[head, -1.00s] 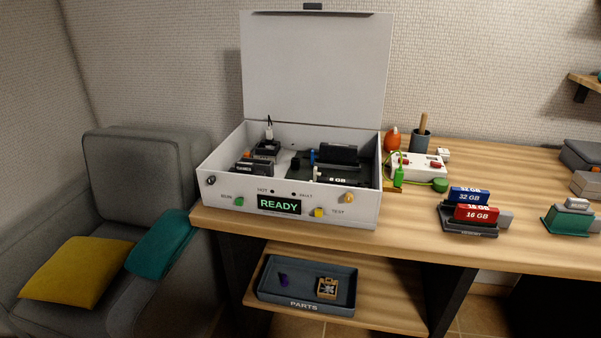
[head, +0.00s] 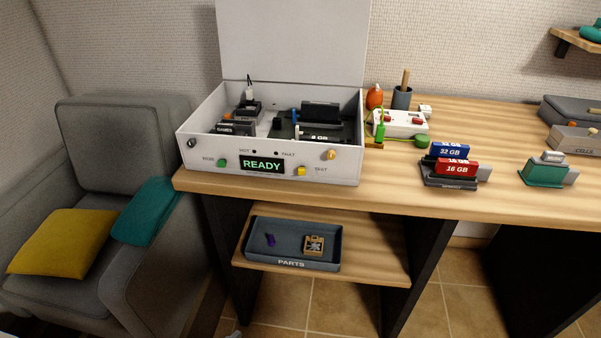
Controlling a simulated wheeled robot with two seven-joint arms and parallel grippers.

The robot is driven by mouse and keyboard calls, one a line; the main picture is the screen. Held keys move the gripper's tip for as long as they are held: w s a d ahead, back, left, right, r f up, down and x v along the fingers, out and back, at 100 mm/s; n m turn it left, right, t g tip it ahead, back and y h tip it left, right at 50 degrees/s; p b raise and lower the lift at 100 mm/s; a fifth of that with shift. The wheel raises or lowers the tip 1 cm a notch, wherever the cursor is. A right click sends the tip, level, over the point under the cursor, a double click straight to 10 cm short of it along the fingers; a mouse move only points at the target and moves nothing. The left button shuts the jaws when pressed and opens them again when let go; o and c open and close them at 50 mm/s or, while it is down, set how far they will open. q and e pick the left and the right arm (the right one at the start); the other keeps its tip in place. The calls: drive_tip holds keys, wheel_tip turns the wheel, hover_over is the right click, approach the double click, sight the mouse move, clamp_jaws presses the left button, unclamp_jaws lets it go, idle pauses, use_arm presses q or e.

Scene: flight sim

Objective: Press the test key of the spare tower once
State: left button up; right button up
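The spare tower seems to be the white open case (head: 205,155) on the left end of the desk, its lid raised. Its front panel has a lit display (head: 262,164) reading "READY". A yellow key (head: 301,171) sits right of the display, beside the label "TEST". A green key (head: 222,163) sits left of the display. Another yellow-orange knob (head: 331,155) is near the panel's upper right. Several dark modules, one marked "8 GB" (head: 320,138), are inside the case. Neither of my grippers is clearly in view.
A grey armchair (head: 115,140) stands left of the desk. A tray marked "PARTS" (head: 291,263) is on the shelf below. Memory modules (head: 456,168) in a dark holder, a white power strip (head: 400,123) and a green holder (head: 543,174) stand to the right. The desk front is clear.

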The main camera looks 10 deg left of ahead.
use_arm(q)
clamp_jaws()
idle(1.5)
